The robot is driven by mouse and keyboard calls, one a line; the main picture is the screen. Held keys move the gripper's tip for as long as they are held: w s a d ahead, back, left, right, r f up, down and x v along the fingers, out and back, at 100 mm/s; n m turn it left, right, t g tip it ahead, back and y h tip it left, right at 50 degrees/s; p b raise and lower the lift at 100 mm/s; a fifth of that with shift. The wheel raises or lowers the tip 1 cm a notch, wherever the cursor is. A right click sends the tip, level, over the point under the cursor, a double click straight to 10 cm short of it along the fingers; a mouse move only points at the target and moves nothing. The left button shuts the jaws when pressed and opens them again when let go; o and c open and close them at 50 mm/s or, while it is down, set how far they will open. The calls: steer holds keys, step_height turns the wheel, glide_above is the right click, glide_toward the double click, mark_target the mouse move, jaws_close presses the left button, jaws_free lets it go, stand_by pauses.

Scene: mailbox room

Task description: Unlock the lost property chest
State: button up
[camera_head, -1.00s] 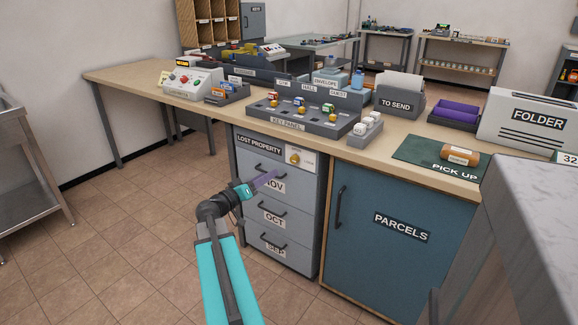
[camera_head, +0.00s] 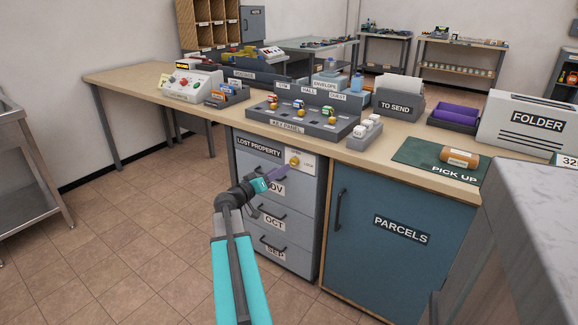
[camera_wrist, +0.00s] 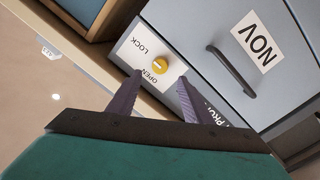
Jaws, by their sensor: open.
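The lost property chest (camera_head: 258,165) is a grey drawer unit under the counter with NOV, OCT and SEP drawers. A yellow lock knob (camera_head: 294,160) sits on a white plate at its upper right. In the wrist view the knob (camera_wrist: 160,64) lies between the printed words LOCK and OPEN, with a pale slot across its face. I cannot tell which word it is set to. My gripper (camera_head: 283,171) is open and empty in front of the plate. Its purple fingertips (camera_wrist: 160,79) are to either side of the knob's line, apart from it.
The counter edge (camera_head: 375,163) overhangs just above the chest. The NOV drawer handle (camera_wrist: 231,72) sticks out beside the plate. A blue PARCELS door (camera_head: 385,245) is to the right. The tiled floor (camera_head: 130,225) at the left is free.

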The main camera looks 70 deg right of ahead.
mark_target(292, 163)
steer(key=shift+x, duration=3.4)
steer(key=c, duration=1.1)
steer(key=shift+o, duration=0.2)
